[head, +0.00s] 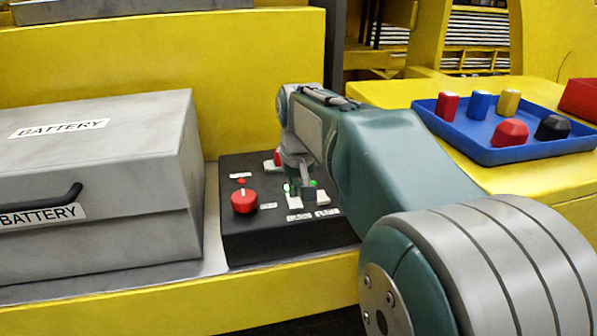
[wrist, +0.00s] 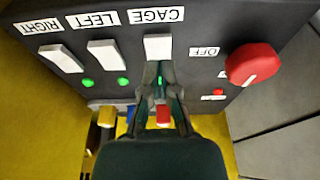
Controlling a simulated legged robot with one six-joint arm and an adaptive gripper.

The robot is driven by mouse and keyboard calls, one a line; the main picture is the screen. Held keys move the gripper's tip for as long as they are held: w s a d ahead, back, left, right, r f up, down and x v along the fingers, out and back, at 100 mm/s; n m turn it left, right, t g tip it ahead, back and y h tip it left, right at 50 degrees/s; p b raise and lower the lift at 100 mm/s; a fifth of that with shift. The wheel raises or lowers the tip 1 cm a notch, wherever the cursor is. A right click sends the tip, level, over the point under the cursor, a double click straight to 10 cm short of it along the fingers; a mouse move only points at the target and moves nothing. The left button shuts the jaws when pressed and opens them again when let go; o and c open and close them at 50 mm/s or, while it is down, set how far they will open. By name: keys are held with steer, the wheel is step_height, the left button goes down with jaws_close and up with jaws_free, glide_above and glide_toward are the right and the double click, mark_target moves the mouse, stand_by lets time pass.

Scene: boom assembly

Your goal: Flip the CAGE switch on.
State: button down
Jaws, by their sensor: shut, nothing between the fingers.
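The white CAGE switch (wrist: 158,47) sits below its upside-down CAGE label (wrist: 156,15) on the black control panel (wrist: 215,25) in the wrist view. My gripper (wrist: 160,66) is shut and empty, its tips at the lower edge of the CAGE switch. I cannot tell whether they touch it. A bit of green shows between the fingers. In the head view, my gripper (head: 309,192) is low over the panel (head: 240,245) and hides part of the switch row.
LEFT (wrist: 103,55) and RIGHT (wrist: 61,59) switches, with green lights, stand beside CAGE. A red knob (wrist: 252,64) is on the other side. A grey battery box (head: 120,240) flanks the panel. A blue tray (head: 480,150) with several coloured parts is at right.

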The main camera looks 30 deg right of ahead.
steer(key=s+v, duration=0.2)
steer(key=v, duration=1)
steer(key=shift+a, duration=0.25)
steer(key=shift+s+f, duration=0.1)
steer(key=s+a+f+n+t, duration=0.1)
steer(key=s+a+f, duration=0.4)
steer(key=s+f, duration=0.2)
steer(key=s+a+f+n+t, duration=0.2)
steer(key=s+a+f, duration=0.3)
steer(key=f, duration=0.5)
steer(key=shift+s+a+y, duration=0.35)
steer(key=shift+s+y, duration=0.05)
steer(key=shift+s, duration=0.45)
